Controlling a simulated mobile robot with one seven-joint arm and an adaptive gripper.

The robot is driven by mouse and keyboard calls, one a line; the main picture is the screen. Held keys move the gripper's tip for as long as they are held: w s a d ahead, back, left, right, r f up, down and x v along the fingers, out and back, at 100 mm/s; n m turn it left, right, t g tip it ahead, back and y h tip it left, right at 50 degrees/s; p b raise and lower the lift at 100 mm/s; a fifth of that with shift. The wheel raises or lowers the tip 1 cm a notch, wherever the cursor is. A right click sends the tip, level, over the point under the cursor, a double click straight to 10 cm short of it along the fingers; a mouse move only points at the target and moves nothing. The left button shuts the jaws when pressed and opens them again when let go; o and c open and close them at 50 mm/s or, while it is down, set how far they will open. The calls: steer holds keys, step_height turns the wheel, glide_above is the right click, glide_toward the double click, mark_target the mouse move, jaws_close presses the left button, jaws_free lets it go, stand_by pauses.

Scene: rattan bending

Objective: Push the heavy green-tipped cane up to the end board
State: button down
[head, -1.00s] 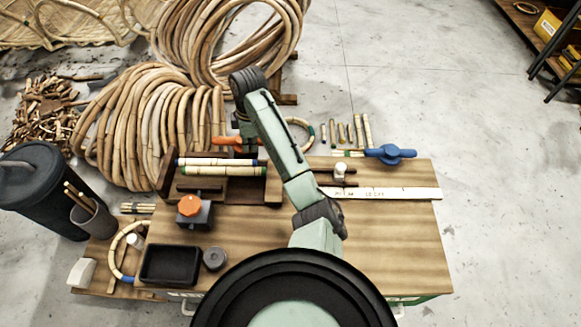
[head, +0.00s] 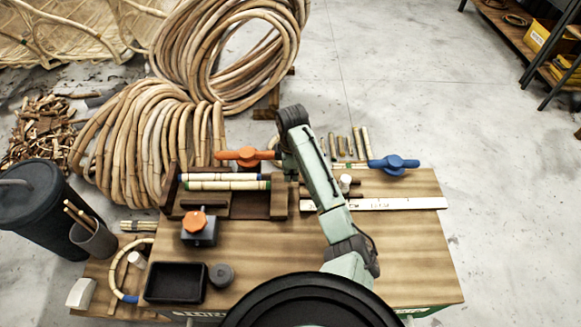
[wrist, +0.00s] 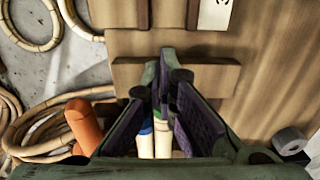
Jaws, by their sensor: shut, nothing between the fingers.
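The green-tipped cane (head: 222,186) lies in a dark wooden cradle, in front of and beside a blue-tipped cane (head: 222,177). A dark upright board (head: 170,187), apparently the end board, stands at the cradle's left. The green cane's left end sits slightly further from it than the blue cane's. My gripper (wrist: 165,82) is shut and empty, near the canes' right ends. In the wrist view the blue tip (wrist: 146,127) and green tip (wrist: 159,114) show partly behind the fingers. In the head view my arm mostly hides the fingers; contact cannot be told.
A wooden block (head: 280,198) stands at the cradle's right. An orange clamp (head: 247,155) is behind, a blue clamp (head: 394,163) further right. An orange-knobbed block (head: 199,226) and black tray (head: 175,283) are in front. The tabletop's right front is clear.

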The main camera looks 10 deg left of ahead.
mark_target(267, 182)
step_height(267, 182, down, 4)
steer(key=shift+r, duration=0.15)
steer(key=a, duration=0.1)
steer(key=a+p, duration=0.1)
steer(key=shift+s+a, duration=0.25)
steer(key=shift+a, duration=0.05)
steer(key=shift+s+a, duration=0.15)
steer(key=shift+a, duration=0.55)
steer(key=shift+s+a+p, duration=0.2)
steer(key=shift+a+p, duration=0.1)
steer(key=shift+a, duration=0.65)
steer(key=shift+s+a+p, duration=0.15)
steer(key=shift+a+p, duration=0.15)
steer(key=shift+a, duration=0.65)
steer(key=shift+d, duration=0.1)
